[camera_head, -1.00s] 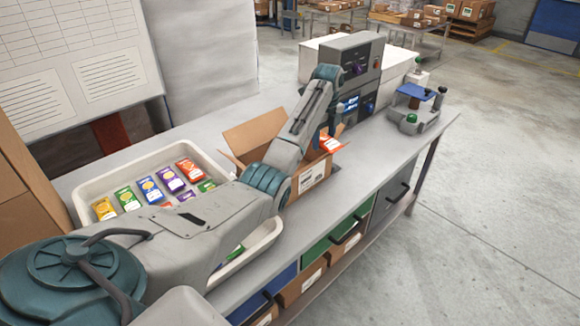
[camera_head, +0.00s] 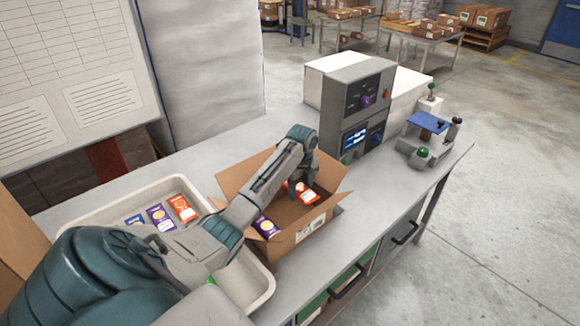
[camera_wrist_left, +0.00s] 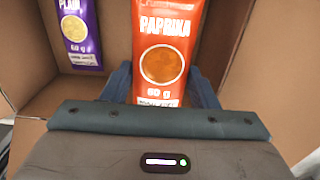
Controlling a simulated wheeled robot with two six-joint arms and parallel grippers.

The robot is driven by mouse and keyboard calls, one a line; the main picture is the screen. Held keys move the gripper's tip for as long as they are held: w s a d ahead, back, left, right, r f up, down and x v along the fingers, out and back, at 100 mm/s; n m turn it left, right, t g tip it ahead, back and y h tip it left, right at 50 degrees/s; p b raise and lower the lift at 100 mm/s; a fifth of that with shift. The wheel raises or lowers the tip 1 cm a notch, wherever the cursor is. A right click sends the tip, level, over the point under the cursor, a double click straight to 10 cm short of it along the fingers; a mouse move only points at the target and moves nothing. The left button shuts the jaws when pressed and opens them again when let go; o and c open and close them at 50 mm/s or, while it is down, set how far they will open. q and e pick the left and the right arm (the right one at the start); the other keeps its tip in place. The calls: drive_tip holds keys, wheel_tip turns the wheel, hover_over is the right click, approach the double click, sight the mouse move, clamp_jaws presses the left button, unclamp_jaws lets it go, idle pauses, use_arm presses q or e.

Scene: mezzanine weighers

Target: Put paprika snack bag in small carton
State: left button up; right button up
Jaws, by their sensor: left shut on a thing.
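The orange-red paprika snack bag (camera_head: 306,193) is in my left gripper, inside the open small carton (camera_head: 284,246). In the left wrist view the bag (camera_wrist_left: 163,50) reads "PAPRIKA 60 g", and the blue fingers of my left gripper (camera_wrist_left: 163,88) are shut on its near end. In the head view my left gripper (camera_head: 303,188) reaches down between the carton's flaps. A purple "plain" bag (camera_head: 265,226) lies in the carton to the left of the paprika bag; it also shows in the left wrist view (camera_wrist_left: 80,32). Whether the paprika bag touches the carton floor is unclear. My right gripper is out of view.
A white tray (camera_head: 97,201) with blue, purple and orange bags stands left of the carton, partly behind my arm. A grey machine (camera_head: 355,105) with a display stands behind the carton. A small device with a blue plate (camera_head: 429,122) is at the far right.

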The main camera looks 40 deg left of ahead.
sight(299, 217)
use_arm(q)
drive_tip(key=shift+s+f+p, duration=0.2)
drive_tip(key=shift+f+p, duration=0.25)
drive_tip(key=shift+f, duration=0.15)
drive_tip(key=f, duration=0.2)
drive_tip(key=f+p, duration=0.1)
drive_tip(key=shift+s+d+f, duration=0.1)
drive_tip(key=shift+s+f, duration=0.1)
drive_tip(key=shift+f, duration=0.15)
drive_tip(key=shift+f+p, duration=0.3)
drive_tip(key=shift+f, duration=0.1)
wheel_tip(299, 217, down, 4)
drive_tip(key=shift+w+p, duration=0.1)
drive_tip(key=shift+p, duration=0.5)
drive_tip(key=shift+f, duration=0.15)
drive_tip(key=o, duration=1)
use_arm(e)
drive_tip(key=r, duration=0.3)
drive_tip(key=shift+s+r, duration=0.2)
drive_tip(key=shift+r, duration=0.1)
